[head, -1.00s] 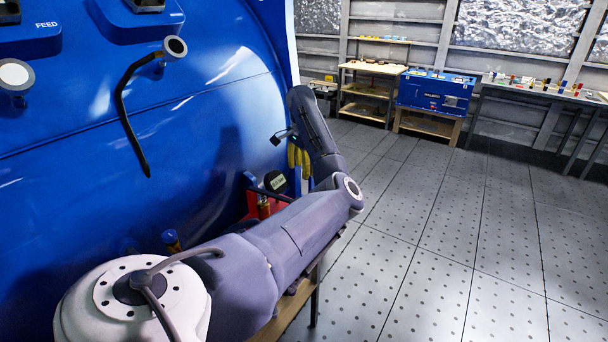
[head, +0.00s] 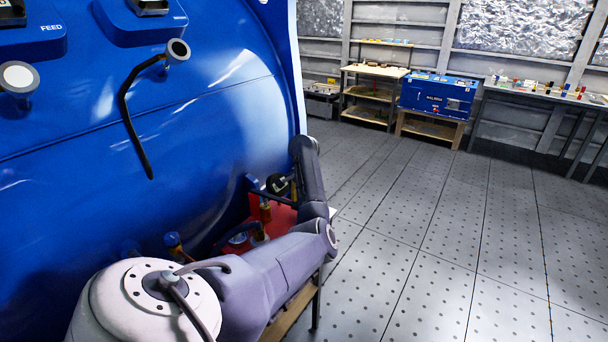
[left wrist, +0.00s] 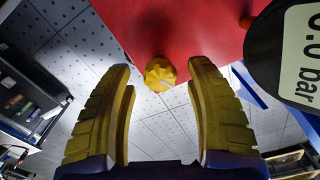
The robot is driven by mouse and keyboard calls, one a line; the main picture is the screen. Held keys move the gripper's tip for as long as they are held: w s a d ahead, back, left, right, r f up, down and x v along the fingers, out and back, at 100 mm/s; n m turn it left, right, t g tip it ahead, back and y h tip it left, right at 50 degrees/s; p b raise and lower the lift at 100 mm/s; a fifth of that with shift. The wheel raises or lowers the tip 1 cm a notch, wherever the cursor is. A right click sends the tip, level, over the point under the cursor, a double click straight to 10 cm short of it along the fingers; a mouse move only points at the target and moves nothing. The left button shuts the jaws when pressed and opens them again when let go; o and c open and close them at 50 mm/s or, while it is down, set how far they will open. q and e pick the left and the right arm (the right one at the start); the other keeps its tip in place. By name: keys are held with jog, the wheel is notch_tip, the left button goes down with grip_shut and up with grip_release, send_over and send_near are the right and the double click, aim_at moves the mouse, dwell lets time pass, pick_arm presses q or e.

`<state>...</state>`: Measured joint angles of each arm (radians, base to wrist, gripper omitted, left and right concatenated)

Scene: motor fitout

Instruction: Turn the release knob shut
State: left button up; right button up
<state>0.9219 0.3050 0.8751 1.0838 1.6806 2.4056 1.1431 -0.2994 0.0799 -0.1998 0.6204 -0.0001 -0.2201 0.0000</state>
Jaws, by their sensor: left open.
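The yellow ribbed knob (left wrist: 160,73) stands at the edge of a red panel (left wrist: 180,30) in the left wrist view. I take it for the release knob. My left gripper (left wrist: 160,78) is open, its two yellow fingers on either side of the knob's line. The knob shows in the gap near the fingertips, with visible space on both sides; I see no contact. In the head view the left arm's forearm and wrist hide these fingers, and I cannot make out the knob there. My right gripper is in neither view.
A dark round gauge (left wrist: 290,50) marked in bar is close to the right finger. The large blue machine shell (head: 120,200) fills the head view's left side. A bench with a blue box (head: 437,95) and a side table (head: 540,92) stand far back. The floor (head: 420,240) is clear.

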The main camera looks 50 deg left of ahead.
pick_arm(q)
jog(key=shift+f, duration=0.25)
jog(key=shift+c, duration=0.5)
grip_shut()
jog(key=shift+m, duration=0.3)
